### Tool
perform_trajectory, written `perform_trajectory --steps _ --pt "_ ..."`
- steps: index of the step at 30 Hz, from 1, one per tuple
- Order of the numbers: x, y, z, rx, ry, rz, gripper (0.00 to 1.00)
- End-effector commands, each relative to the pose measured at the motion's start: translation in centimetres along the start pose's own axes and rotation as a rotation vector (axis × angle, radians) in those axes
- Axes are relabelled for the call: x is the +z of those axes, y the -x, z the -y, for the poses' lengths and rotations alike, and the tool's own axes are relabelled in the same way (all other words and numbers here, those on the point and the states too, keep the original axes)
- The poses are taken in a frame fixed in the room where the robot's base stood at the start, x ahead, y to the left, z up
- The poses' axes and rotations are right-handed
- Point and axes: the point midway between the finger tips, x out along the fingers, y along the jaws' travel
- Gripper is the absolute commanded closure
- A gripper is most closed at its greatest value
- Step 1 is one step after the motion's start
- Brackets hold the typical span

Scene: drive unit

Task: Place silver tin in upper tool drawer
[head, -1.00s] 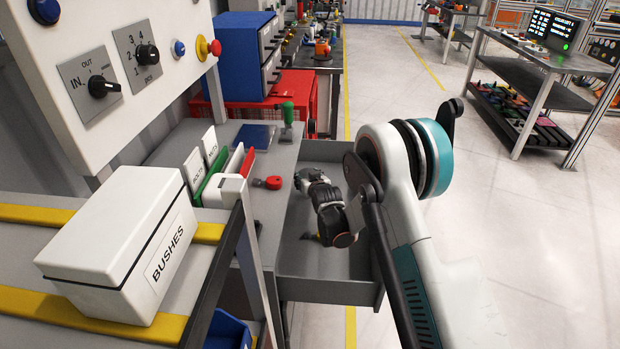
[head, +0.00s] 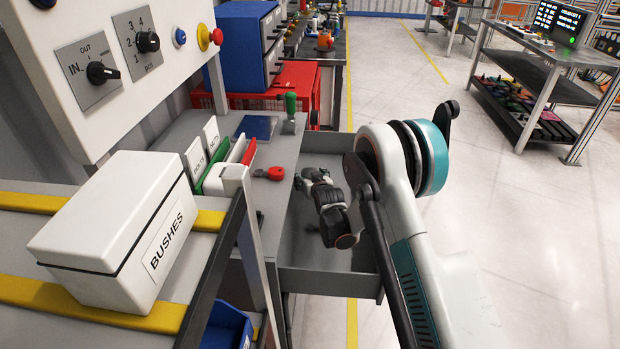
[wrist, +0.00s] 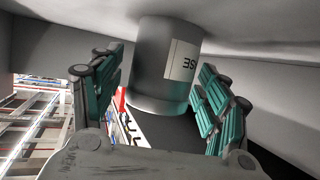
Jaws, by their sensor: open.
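The silver tin (wrist: 165,60) is a grey cylinder with a pale label, in the wrist view. It stands between the teal-padded fingers of my gripper (wrist: 158,85), with its end against a grey surface at the top of that picture. My gripper is open, with a gap beside the tin on the right. In the head view my gripper (head: 312,180) is inside the pulled-out grey drawer (head: 330,283), near its left side. The tin is not visible in the head view.
A grey worktop beside the drawer bears a red object (head: 268,173), a green-handled tool (head: 290,108) and labelled files (head: 212,135). A white BUSHES box (head: 105,240) sits on the nearer shelf.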

Motion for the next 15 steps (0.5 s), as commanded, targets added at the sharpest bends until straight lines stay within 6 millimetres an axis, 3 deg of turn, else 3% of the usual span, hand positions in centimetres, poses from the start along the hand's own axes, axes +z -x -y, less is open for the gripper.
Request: perform_trajectory --steps 5,8,15 --pt "-0.3 0.2 0.0 0.000 0.000 0.000 0.31" --pt "-0.3 1.3 0.0 0.000 0.000 0.000 0.31" --pt "-0.5 6.1 0.0 0.000 0.000 0.000 0.31"
